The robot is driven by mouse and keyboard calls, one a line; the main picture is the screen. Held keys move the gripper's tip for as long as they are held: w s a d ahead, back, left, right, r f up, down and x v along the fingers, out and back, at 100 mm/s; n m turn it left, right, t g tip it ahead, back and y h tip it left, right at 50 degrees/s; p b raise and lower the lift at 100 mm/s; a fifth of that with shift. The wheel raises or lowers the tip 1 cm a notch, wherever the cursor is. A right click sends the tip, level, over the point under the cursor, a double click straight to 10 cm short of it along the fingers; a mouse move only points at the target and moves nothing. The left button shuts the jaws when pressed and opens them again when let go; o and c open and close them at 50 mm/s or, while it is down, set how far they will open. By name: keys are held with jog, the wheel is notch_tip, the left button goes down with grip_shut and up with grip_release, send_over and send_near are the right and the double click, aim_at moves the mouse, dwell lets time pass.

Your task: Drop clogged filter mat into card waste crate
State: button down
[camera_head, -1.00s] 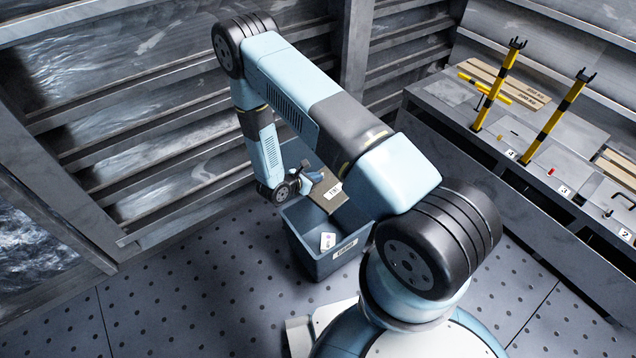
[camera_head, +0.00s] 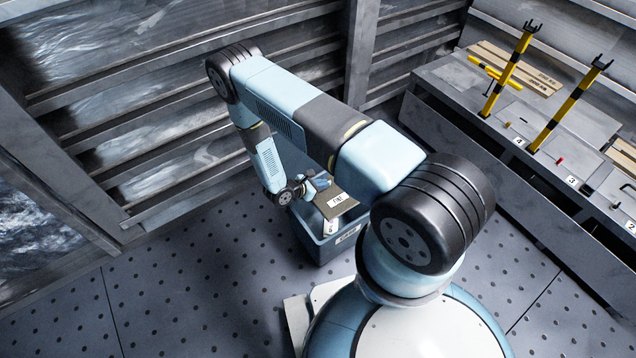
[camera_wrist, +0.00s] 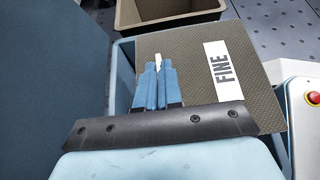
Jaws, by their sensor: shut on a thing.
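The filter mat is a thin brown-grey panel with a white label reading FINE. In the wrist view the mat (camera_wrist: 190,60) lies beyond my gripper (camera_wrist: 158,66), whose blue fingers are close together on its near edge. In the head view the mat (camera_head: 348,184) is tilted over the open top of a blue-grey crate (camera_head: 318,250), and my gripper (camera_head: 320,182) is at its left. The crate has a white label on its front, too small to read surely. My arm and the mat hide part of its opening. Its rim also shows in the wrist view (camera_wrist: 122,80).
A second bin with a tan inside (camera_wrist: 170,14) stands beyond the crate in the wrist view. A ribbed wall is behind. A grey bench (camera_head: 440,75) with yellow-black posts (camera_head: 508,70) stands at right. Perforated floor (camera_head: 190,290) is clear at left.

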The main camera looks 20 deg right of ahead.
jog(key=shift+f, duration=0.3)
jog(key=c, duration=1.2)
grip_release()
jog(key=shift+a, duration=0.1)
jog(key=v, duration=1.3)
jog(key=shift+a+r, duration=0.1)
jog(key=shift+a, duration=0.2)
